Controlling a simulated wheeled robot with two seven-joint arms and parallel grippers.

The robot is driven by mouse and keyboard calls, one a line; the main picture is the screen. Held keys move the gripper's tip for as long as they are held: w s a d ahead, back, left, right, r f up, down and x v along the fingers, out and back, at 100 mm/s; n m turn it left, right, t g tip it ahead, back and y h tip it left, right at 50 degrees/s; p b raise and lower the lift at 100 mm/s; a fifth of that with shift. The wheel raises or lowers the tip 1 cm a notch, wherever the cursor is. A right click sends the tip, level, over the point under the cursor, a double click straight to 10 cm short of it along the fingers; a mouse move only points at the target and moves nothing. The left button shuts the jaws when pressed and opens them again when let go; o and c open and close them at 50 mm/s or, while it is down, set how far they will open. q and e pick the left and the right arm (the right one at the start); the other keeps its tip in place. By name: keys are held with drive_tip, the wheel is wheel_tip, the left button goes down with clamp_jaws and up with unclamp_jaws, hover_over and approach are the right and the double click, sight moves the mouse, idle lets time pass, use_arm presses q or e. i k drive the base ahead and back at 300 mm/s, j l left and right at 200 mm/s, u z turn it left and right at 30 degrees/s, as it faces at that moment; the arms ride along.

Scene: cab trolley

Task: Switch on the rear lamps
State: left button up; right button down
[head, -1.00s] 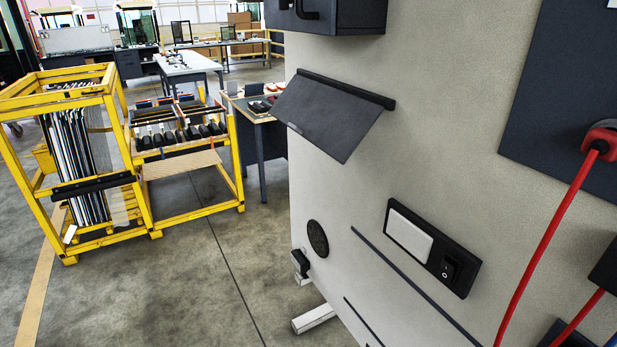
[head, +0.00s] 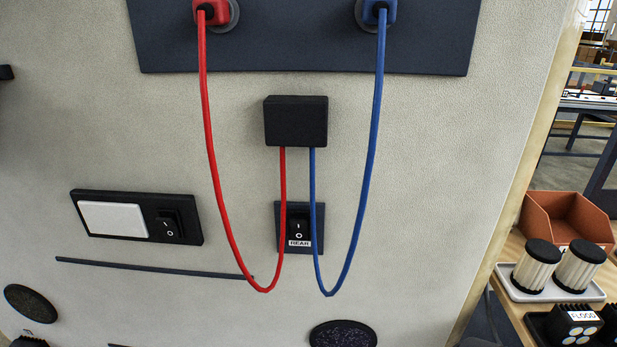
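A small dark switch plate (head: 317,241) with a black rocker switch (head: 298,230) sits low in the middle of the pale panel. The rocker carries I and O marks, and a white label below it reads REAR. A red cable (head: 210,150) and a blue cable (head: 371,150) hang in loops on either side of the plate, and their inner runs pass close to or over its edges. I cannot tell which way the rocker is tipped. No lamp marked rear is identifiable. Neither of my grippers is in view.
A black box (head: 296,121) above the switch takes both cable ends. Another plate (head: 91,231) with a white panel and rocker is at left. At right, a bench holds an orange bin (head: 569,215), two filters on a tray (head: 511,288) and a FLOOD lamp (head: 575,324).

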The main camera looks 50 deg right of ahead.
sight(299, 228)
drive_tip(key=z, duration=1.5)
